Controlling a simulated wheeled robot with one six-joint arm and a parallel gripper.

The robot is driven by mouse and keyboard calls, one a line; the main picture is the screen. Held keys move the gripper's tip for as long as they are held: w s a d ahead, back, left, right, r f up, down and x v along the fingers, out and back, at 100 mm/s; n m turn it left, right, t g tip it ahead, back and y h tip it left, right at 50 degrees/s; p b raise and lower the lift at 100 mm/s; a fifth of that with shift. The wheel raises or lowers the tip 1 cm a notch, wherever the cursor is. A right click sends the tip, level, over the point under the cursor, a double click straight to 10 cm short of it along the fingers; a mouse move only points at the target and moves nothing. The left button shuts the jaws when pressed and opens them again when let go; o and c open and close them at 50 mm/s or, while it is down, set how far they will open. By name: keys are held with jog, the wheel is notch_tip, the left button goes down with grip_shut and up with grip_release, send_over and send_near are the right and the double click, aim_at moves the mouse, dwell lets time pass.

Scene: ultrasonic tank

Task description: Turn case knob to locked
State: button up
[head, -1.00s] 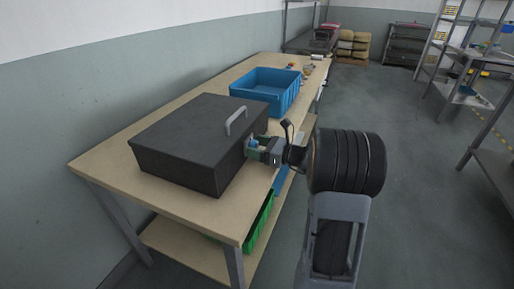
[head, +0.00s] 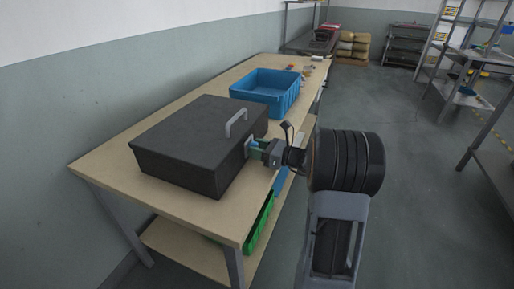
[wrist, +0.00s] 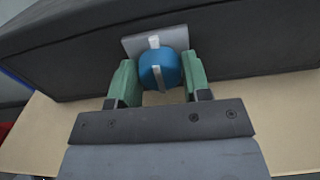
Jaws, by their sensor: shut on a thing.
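In the wrist view the stripe runs nearly upright, leaning slightly. My gripper (wrist: 161,74) has its green fingers on either side of the knob and is shut on it. In the head view my gripper (head: 257,147) meets the case's right side and mostly hides the knob. No lock marking is readable.
The wooden workbench (head: 200,207) has a blue bin (head: 266,103) behind the case and small items at its far end. A green bin (head: 262,222) is on the lower shelf. Open floor lies right of the bench, with shelving (head: 468,95) beyond.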

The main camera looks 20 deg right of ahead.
jog(key=m+p, duration=0.1)
jog(key=p, duration=0.1)
jog(key=r+m+p, duration=0.1)
jog(key=m+p, duration=0.1)
jog(key=p, duration=0.1)
jog(key=m+p, duration=0.5)
jog(key=p, duration=0.3)
jog(key=shift+f+p, duration=0.15)
jog(key=shift+p, duration=0.15)
jog(key=m+p, duration=0.5)
jog(key=p, duration=0.1)
jog(key=shift+f+m, duration=0.15)
jog(key=shift+m, duration=0.15)
jog(key=shift+f+m+p, duration=0.15)
jog(key=shift+m+p, duration=1.2)
jog(key=shift+m, duration=0.55)
jog(key=shift+f+m, duration=0.1)
jog(key=shift+m, duration=0.2)
jog(key=o, duration=0.9)
jog(key=b+v, duration=0.1)
jog(key=v, duration=1.3)
jog(key=shift+b, duration=0.35)
